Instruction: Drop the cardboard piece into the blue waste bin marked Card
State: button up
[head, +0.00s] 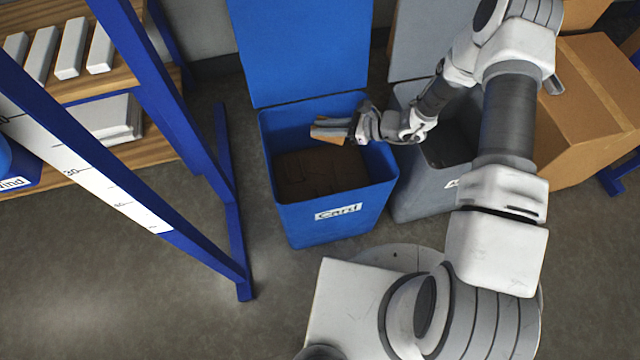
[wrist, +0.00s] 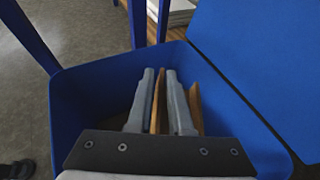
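The blue waste bin (head: 290,222) stands on the floor with its lid (head: 300,50) raised and a white "Card" label (head: 338,212) on its front. Brown cardboard (head: 320,172) lies inside it. My gripper (head: 345,127) is over the bin's opening, towards its back right. It is shut on a brown cardboard piece (head: 328,132). In the wrist view, brown card (wrist: 158,100) shows between the two grey fingers, and more brown (wrist: 195,105) shows beside the right finger. The blue bin walls (wrist: 88,90) surround the gripper in that view. The piece's lower edge is hidden there.
A grey bin (head: 415,195) with its lid (head: 418,40) raised stands right of the blue bin, partly behind my arm. A large cardboard box (head: 585,110) is at the right. A blue-framed shelf (head: 160,85) stands at the left. Bare floor (head: 130,285) shows at the front left.

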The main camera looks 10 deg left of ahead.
jog(key=shift+o, duration=1.4)
jog(key=shift+d, duration=0.1)
jog(key=p+v, duration=0.4)
jog(key=v, duration=1.3)
jog(key=shift+w+d, duration=0.1)
jog(key=shift+d, duration=0.05)
